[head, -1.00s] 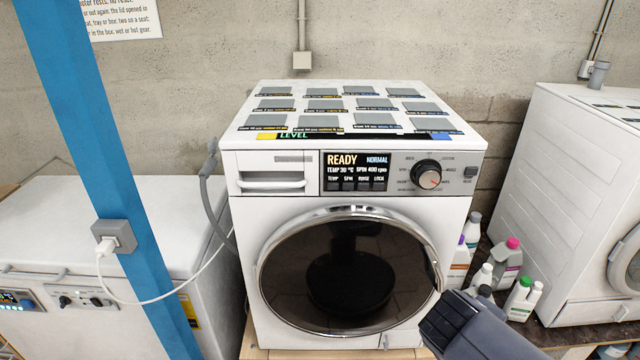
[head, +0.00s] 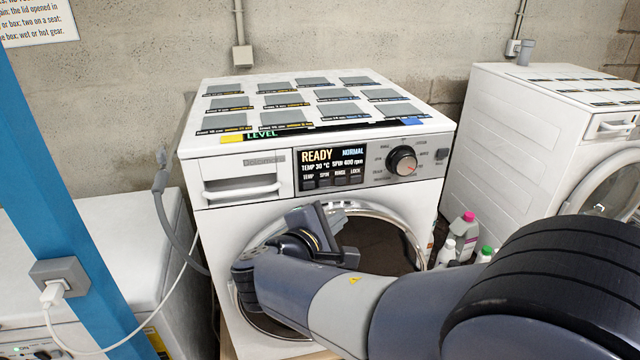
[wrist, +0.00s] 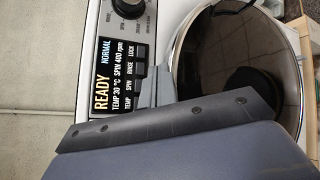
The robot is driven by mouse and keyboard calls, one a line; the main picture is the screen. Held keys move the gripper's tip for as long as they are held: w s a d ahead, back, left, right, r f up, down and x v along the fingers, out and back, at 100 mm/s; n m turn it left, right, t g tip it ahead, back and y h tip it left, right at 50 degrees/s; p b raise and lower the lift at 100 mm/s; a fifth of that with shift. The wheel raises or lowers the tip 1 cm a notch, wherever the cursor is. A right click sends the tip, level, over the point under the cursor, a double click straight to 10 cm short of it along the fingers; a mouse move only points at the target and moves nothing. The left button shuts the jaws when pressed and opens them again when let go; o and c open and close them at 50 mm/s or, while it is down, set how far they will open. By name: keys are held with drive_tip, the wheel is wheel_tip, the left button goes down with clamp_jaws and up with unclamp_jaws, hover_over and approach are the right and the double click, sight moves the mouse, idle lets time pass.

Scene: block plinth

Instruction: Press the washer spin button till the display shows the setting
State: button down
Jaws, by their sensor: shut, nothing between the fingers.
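The washer (head: 225,225) is white, with a dark display (head: 332,160) reading READY, NORMAL, TEMP 30 °C, SPIN 400 rpm. The display also shows sideways in the wrist view (wrist: 103,80). Below it is a row of dark buttons labelled TEMP, SPIN, RINSE and LOCK. The spin button (head: 324,182) is second from the left. My gripper (head: 330,210) is shut and empty, in front of the washer just below the button row. In the wrist view its grey fingers (wrist: 152,90) lie beside the SPIN and RINSE buttons. I cannot tell whether they touch.
A round knob (head: 402,160) is right of the display. The round glass door (head: 385,240) is partly behind my arm. A blue post (head: 40,190) and a white cable stand at left. Bottles (head: 462,228) and another white machine (head: 500,140) are at right.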

drive_tip(key=shift+w, duration=0.1)
drive_tip(key=p, duration=0.2)
approach(333, 184)
drive_tip(key=shift+w+d+f, duration=0.35)
drive_tip(key=shift+w+d, duration=0.35)
drive_tip(key=shift+w, duration=0.1)
drive_tip(key=shift+w+d+f, duration=0.35)
drive_tip(key=shift+w+d, duration=0.4)
drive_tip(key=shift+w, duration=0.1)
idle(0.9)
drive_tip(key=shift+w+a+b, duration=0.1)
drive_tip(key=shift+w+b, duration=0.2)
drive_tip(key=shift+b, duration=0.05)
drive_tip(key=shift+w+a, duration=0.1)
drive_tip(key=shift+w, duration=0.25)
idle(0.5)
drive_tip(key=shift+s, duration=0.1)
drive_tip(key=shift+s+b, duration=0.45)
drive_tip(key=shift+s, duration=0.2)
